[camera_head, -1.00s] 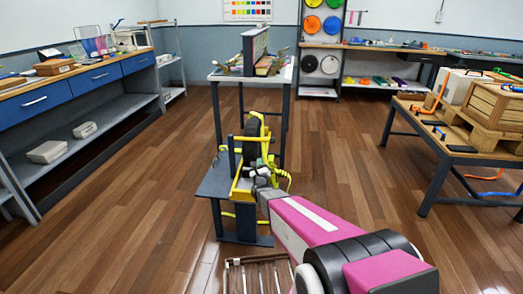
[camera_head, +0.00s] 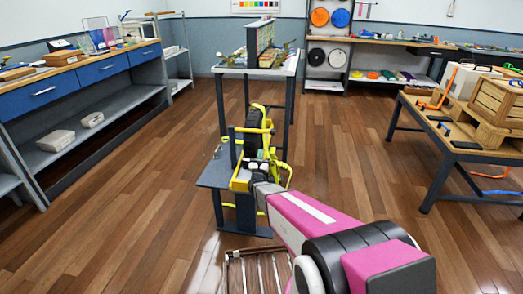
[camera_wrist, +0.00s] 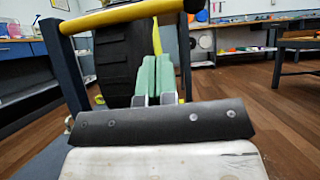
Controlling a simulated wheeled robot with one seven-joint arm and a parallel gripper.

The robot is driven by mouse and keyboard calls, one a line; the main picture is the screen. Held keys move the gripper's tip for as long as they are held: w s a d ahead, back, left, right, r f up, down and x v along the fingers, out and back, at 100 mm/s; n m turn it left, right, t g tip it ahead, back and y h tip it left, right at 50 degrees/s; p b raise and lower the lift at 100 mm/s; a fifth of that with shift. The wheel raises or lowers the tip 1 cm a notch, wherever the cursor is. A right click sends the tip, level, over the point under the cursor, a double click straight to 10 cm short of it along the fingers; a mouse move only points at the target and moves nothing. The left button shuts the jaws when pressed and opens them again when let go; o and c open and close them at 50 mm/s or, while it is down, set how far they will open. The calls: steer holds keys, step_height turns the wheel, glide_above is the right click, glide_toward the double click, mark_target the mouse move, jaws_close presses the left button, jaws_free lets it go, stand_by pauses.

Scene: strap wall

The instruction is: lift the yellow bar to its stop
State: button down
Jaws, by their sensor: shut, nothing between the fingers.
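The yellow bar (camera_wrist: 115,16) crosses the top of the wrist view, between dark posts, in front of a black ribbed tire (camera_wrist: 115,62). In the head view the yellow bar (camera_head: 249,130) is at the upper part of the stand (camera_head: 222,172), across the tire. My gripper (camera_wrist: 156,60) has green fingers close together, shut and empty. They point forward and appear below the bar in the wrist view; I cannot tell whether they touch it. In the head view my gripper (camera_head: 262,170) is at the stand's right side, partly hidden among yellow parts.
A yellow strap (camera_wrist: 157,38) shows beyond the fingertips. A taller table (camera_head: 285,68) stands behind the stand. A bench with wooden crates (camera_head: 495,102) is at right, blue drawers (camera_head: 100,76) at left. Open wooden floor lies on both sides.

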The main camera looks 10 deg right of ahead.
mark_target(254, 131)
steer(key=x, duration=0.8)
steer(key=shift+w, duration=0.35)
steer(key=shift+r+n, duration=0.3)
